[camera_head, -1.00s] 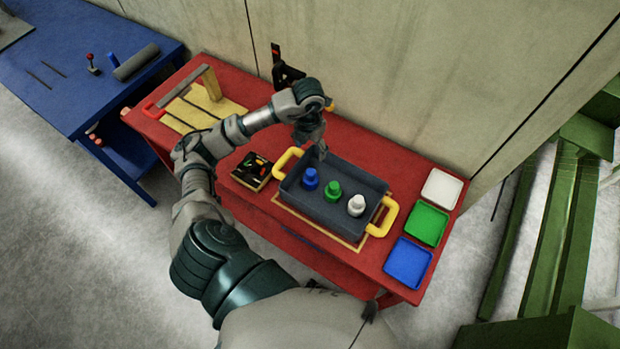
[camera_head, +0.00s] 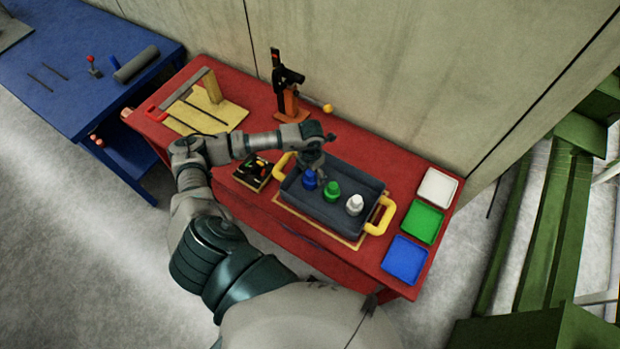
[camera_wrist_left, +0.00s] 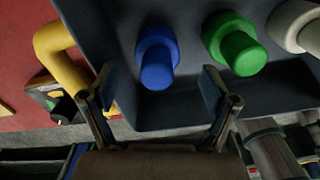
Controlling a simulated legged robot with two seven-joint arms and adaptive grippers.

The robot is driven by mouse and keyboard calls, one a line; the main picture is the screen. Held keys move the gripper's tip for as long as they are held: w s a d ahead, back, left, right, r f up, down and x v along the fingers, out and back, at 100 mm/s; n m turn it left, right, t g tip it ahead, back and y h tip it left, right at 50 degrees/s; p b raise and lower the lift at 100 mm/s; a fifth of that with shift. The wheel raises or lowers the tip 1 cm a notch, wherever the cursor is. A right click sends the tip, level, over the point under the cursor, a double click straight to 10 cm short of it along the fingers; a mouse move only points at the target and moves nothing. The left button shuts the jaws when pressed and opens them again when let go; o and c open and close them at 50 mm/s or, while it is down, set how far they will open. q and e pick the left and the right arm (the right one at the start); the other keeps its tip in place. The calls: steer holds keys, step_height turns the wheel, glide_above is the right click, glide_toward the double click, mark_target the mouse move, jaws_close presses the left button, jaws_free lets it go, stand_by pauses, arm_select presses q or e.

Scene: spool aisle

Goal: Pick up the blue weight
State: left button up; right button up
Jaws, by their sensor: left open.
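The blue weight (camera_head: 309,181) stands upright at the left end of a grey tray (camera_head: 345,225) with yellow handles. In the left wrist view the blue weight (camera_wrist_left: 158,58) shows between and beyond my open fingers. My left gripper (camera_head: 317,172) is just above and behind the blue weight in the head view, empty and apparently not touching it. The left gripper (camera_wrist_left: 157,88) is spread wide in the wrist view. A green weight (camera_head: 331,191) and a white weight (camera_head: 354,205) stand to its right in the tray. My right gripper is not in view.
The tray is on a red table (camera_head: 385,155). White (camera_head: 437,187), green (camera_head: 423,222) and blue (camera_head: 405,260) square trays lie at the right. A small black box (camera_head: 253,171) is left of the grey tray. A black-and-orange device (camera_head: 288,88) stands behind, near the wall.

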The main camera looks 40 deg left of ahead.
mark_target(309, 178)
arm_select(q)
steer(key=f, duration=0.2)
steer(key=f+p, duration=0.1)
steer(key=f, duration=0.2)
steer(key=shift+s+a+f, duration=0.1)
steer(key=shift+a, duration=0.25)
steer(key=c, duration=1.4)
